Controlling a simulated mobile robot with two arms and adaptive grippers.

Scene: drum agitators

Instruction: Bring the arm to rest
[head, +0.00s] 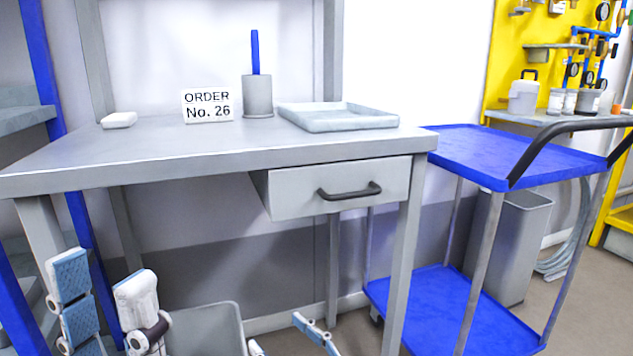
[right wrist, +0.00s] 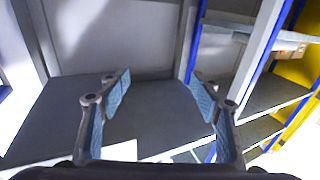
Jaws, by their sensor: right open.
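My left gripper (head: 75,300) shows at the lower left of the head view, in front of the grey workbench (head: 240,152). My right gripper (head: 316,332) shows only in part at the bottom edge, low in front of the bench. In the right wrist view, the right gripper (right wrist: 160,92) has its blue-padded fingers wide apart with nothing between them.
The drawer (head: 340,188) is slightly out. A blue cart (head: 480,150) stands right; a grey bin (head: 207,330) is below.

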